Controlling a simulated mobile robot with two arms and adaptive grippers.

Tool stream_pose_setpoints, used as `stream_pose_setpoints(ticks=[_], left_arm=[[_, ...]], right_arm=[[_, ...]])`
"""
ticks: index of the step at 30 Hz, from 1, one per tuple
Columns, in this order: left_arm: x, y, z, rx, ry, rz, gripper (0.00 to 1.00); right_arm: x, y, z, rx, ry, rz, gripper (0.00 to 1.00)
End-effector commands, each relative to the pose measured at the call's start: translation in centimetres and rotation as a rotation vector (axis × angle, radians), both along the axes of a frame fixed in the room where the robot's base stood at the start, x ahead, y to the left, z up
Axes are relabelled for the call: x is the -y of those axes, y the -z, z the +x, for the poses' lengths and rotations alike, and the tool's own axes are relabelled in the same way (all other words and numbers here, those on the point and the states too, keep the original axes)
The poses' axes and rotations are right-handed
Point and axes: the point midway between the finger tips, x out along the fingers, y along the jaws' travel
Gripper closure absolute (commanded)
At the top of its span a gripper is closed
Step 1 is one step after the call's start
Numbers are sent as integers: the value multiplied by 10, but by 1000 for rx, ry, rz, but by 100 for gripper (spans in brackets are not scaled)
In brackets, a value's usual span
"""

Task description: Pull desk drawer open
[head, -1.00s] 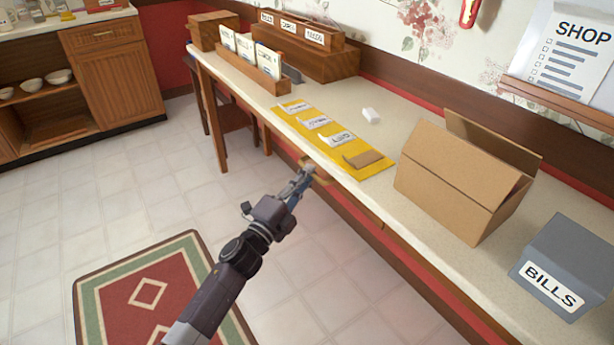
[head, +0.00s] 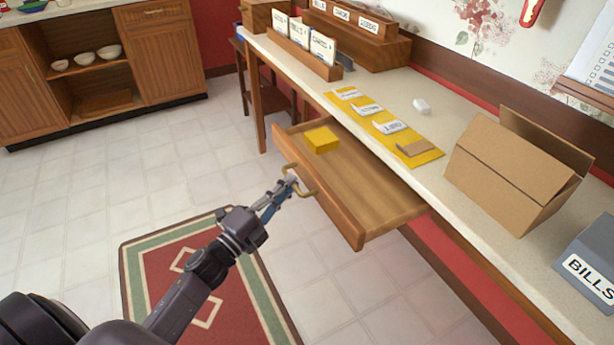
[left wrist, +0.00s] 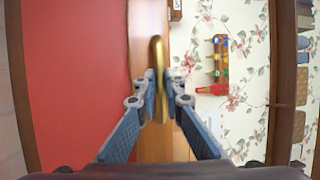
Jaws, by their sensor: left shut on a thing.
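The wooden desk drawer (head: 380,188) stands pulled out from under the light desktop (head: 440,118) in the head view. A small yellow block (head: 321,139) lies inside it near its far left end. The drawer front has a brass handle (head: 307,190). My left gripper (head: 288,181) is shut on this handle in front of the drawer. In the left wrist view the handle (left wrist: 157,75) stands between the two fingertips (left wrist: 157,90), with the wooden drawer front behind it. My right gripper is not in view.
On the desktop are a yellow mat (head: 420,157) with labelled slips, an open cardboard box (head: 510,175), a grey BILLS box (head: 590,262) and wooden file holders (head: 300,52). A rug (head: 255,290) lies on the floor. Tiled floor left of the drawer is clear.

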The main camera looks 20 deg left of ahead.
Motion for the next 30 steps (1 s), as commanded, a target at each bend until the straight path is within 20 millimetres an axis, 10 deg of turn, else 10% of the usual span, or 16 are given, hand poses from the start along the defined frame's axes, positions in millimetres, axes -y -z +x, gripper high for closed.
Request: stream_pose_setpoints(ticks=[22,24,30], left_arm=[[-19,1,-25,-2,0,1,100],[-19,1,-25,-2,0,1,84],[-19,1,-25,-1,0,0,84]], right_arm=[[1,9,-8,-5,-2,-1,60],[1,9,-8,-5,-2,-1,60],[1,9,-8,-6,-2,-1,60]])
